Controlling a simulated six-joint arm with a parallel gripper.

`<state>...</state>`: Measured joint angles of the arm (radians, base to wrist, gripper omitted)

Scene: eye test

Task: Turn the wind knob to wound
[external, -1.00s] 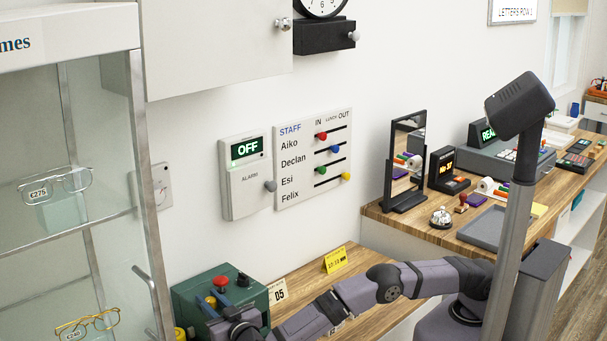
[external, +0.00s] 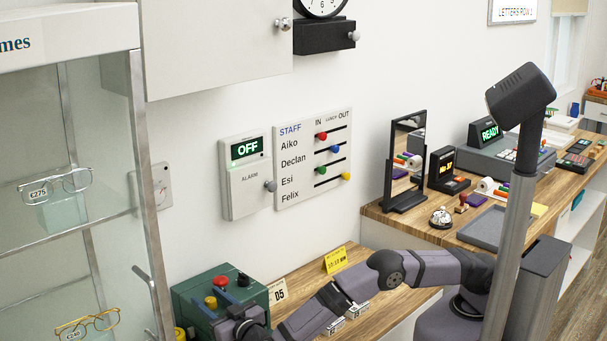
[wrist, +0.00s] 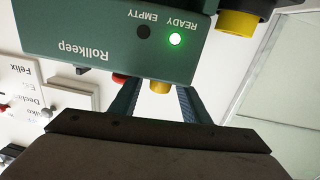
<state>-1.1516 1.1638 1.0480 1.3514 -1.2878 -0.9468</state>
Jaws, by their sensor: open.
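A green box marked Rollkeep (external: 215,309) stands at the near left of the counter; it shows upside down in the wrist view (wrist: 105,40). Its green READY light is lit and the EMPTY light is dark. On top are a red button (external: 220,281), a yellow button (external: 210,302) and a dark knob (external: 243,280). A thick yellow knob (wrist: 238,20) is on its side. I see no wind or wound label, so I cannot tell which control is the wind knob. My gripper (wrist: 158,98) is open beside the box, its fingertips partly hidden; I see nothing held.
A glass display case (external: 100,180) stands close on the left. An alarm panel (external: 245,178) and a staff board (external: 313,158) are on the wall. A yellow tag (external: 336,260), a 05 card (external: 278,291) and small white blocks (external: 357,310) are on the counter near my arm.

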